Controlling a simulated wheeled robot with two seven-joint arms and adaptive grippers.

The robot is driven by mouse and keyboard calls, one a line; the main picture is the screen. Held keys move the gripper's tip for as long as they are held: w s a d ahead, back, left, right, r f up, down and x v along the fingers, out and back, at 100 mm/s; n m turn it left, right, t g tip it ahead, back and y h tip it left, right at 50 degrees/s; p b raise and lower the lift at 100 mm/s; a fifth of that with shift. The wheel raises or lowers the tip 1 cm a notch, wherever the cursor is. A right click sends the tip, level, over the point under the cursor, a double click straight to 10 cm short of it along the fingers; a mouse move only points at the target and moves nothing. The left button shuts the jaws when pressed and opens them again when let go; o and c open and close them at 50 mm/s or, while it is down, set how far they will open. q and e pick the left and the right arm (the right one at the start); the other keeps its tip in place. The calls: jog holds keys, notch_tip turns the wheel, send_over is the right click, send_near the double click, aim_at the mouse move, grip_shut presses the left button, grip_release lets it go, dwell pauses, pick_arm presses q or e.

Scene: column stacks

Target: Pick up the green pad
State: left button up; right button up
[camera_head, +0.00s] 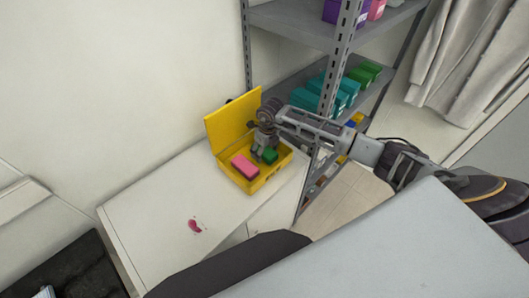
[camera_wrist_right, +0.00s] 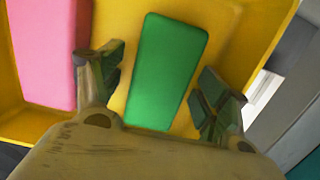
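The green pad (camera_head: 270,155) lies in an open yellow box (camera_head: 262,181) on a white table. A pink pad (camera_head: 244,166) lies beside it to the left in the same box. My right gripper (camera_head: 263,150) reaches down into the box at the green pad. In the right wrist view the green pad (camera_wrist_right: 167,70) shows between the two spread fingers of my right gripper (camera_wrist_right: 160,95), with gaps on both sides. The pink pad (camera_wrist_right: 45,50) is outside the left finger. My left gripper is not in view.
The box's yellow lid (camera_head: 232,124) stands raised at its back. A grey metal shelf (camera_head: 335,90) with teal, green and purple boxes stands close behind on the right.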

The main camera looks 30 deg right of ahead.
jog(key=c, duration=1)
jog(key=shift+r, duration=0.1)
notch_tip(320, 180, up, 18)
jog(key=b, duration=0.3)
dwell(0.3)
jog(key=o, duration=0.5)
jog(key=c, duration=0.4)
jog(key=shift+w+a+b, duration=0.1)
jog(key=shift+b, duration=0.25)
